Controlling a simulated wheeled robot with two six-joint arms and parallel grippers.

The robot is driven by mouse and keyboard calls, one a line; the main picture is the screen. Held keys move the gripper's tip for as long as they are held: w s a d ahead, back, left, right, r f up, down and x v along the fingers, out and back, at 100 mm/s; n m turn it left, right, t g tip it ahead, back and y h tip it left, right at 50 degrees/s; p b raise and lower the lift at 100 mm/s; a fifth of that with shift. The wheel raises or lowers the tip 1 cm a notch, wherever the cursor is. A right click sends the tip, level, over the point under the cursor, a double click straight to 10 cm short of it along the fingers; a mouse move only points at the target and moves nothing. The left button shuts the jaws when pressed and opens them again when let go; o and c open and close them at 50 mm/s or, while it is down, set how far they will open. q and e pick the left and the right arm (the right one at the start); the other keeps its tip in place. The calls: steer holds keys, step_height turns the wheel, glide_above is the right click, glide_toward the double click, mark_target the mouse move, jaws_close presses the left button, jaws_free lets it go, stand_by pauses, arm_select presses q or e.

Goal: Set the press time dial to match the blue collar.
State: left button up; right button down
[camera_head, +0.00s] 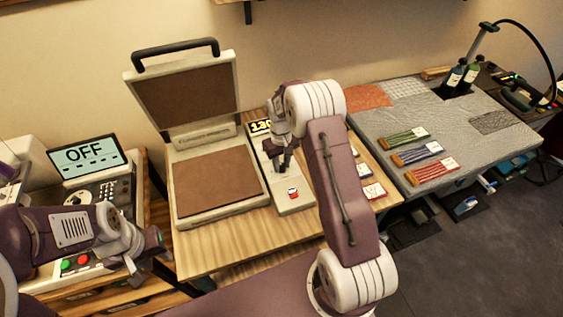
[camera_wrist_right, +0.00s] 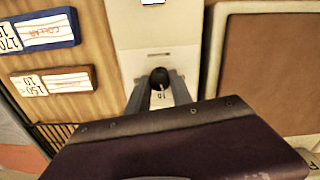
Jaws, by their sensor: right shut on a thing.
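The press control panel (camera_head: 291,197) stands to the right of the open heat press (camera_head: 219,185). My right gripper (camera_head: 283,165) is over the panel, largely hidden by its own arm in the head view. In the right wrist view its fingers (camera_wrist_right: 159,92) are shut on a round black dial (camera_wrist_right: 159,76); a small "10" shows just below it. My left gripper (camera_head: 148,262) looks open and empty, away from the press.
A brown-edged card (camera_wrist_right: 54,82) reads "150" and "10". A screen (camera_head: 84,155) at left reads "OFF". A grey worktable (camera_head: 450,115) at right holds green, blue and red striped items.

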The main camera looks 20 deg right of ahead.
mark_target(281, 165)
steer(key=m, duration=0.5)
steer(key=shift+r+m+p, duration=0.1)
steer(key=shift+m+p, duration=0.2)
steer(key=shift+p, duration=0.1)
steer(key=m, duration=0.5)
steer(key=shift+m+p, duration=0.3)
steer(key=shift+m, duration=0.1)
steer(key=c, duration=1.1)
jaws_free()
steer(key=shift+c, duration=0.2)
step_height(281, 165, up, 9)
steer(key=b, duration=0.1)
